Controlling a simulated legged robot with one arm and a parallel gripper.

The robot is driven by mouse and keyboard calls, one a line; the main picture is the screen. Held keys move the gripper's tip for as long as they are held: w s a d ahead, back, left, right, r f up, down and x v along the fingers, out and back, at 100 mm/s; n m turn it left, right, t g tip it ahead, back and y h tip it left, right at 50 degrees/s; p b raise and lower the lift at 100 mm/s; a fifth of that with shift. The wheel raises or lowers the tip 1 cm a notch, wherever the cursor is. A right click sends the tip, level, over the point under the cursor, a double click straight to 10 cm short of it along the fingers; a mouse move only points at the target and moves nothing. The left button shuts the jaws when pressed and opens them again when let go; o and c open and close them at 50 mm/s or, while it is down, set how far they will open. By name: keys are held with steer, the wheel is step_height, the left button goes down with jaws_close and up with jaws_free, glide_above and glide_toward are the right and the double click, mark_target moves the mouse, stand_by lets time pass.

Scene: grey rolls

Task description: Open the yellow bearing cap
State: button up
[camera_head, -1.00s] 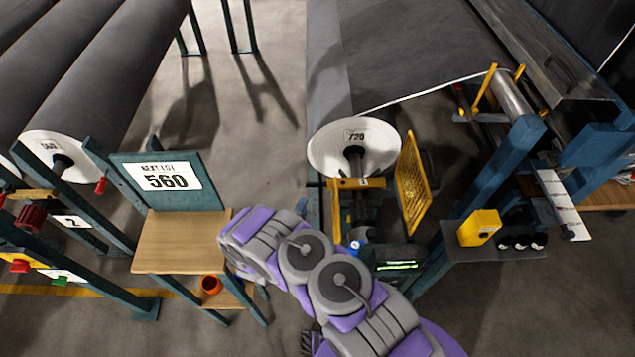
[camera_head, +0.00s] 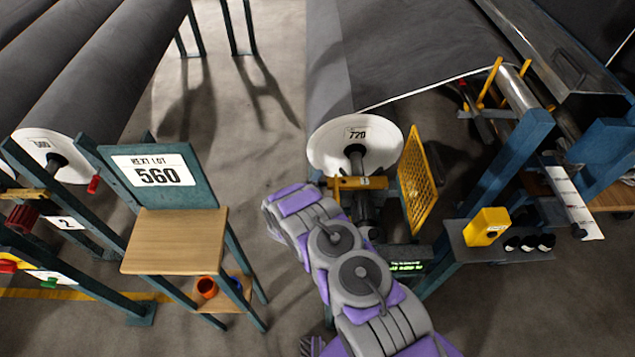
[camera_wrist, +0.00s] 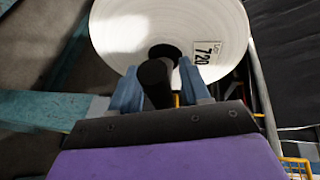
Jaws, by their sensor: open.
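The yellow bearing cap (camera_head: 350,183) lies across the dark shaft in front of the white end of the roll marked 720 (camera_head: 340,150). It looks closed over the shaft in the head view. In the wrist view my gripper (camera_wrist: 160,88) is open, its two blue-grey fingers pointing at the white roll end (camera_wrist: 130,35). The black shaft (camera_wrist: 157,84) shows between the fingers; I cannot tell whether they touch it. Only slivers of yellow show behind the right finger, so most of the cap is hidden there. In the head view my arm hides my fingers.
A yellow mesh guard (camera_head: 415,180) stands upright just right of the shaft. A yellow box (camera_head: 485,227) sits on a shelf at the right. Bare floor lies between the rolls.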

steer(key=shift+c, duration=0.2)
jaws_close()
stand_by(0.5)
